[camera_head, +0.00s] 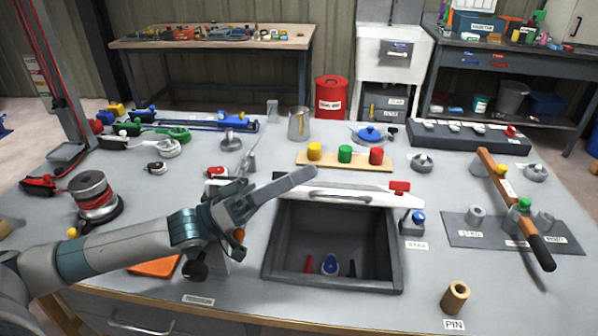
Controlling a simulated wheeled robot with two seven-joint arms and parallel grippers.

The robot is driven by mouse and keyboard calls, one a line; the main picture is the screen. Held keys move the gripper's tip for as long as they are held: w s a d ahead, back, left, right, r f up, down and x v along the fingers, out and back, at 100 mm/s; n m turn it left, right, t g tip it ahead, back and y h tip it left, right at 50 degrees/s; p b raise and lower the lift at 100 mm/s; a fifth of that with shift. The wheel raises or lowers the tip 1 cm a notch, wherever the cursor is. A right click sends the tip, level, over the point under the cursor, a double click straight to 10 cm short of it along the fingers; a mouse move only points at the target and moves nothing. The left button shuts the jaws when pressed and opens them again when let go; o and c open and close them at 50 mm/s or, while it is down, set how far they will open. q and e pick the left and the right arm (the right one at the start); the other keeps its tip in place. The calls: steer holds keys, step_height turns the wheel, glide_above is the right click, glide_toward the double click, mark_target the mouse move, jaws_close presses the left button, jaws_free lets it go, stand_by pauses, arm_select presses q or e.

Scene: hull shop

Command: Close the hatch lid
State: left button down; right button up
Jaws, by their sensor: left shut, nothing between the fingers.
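The hatch lid (352,193) is a pale panel with a bar handle and a red piece at its right end. It stands raised along the far edge of a dark grey hatch opening (276,268). The opening is uncovered, and small red, blue and black items lie on its floor. My left gripper (304,177) comes in from the left and is shut and empty. Its fingers point right and overlap the lid's left part in the picture; I cannot tell if they touch it. My right gripper is not in view.
A blue-knobbed stay (417,219) stands right of the opening. A tan pin (455,297) stands front right. A board with yellow, green and red pieces (345,163) lies behind the lid. A long-handled lever (512,205) is at right. A cable reel (94,195) stands at left.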

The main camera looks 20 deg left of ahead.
arm_select(q)
steer(key=shift+s+f, duration=0.1)
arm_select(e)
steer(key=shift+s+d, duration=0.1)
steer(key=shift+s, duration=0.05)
arm_select(q)
steer(key=shift+r, duration=0.2)
steer(key=s+d+r, duration=0.2)
steer(key=d+r, duration=0.8)
steer(key=d, duration=0.1)
steer(key=shift+d+r, duration=0.3)
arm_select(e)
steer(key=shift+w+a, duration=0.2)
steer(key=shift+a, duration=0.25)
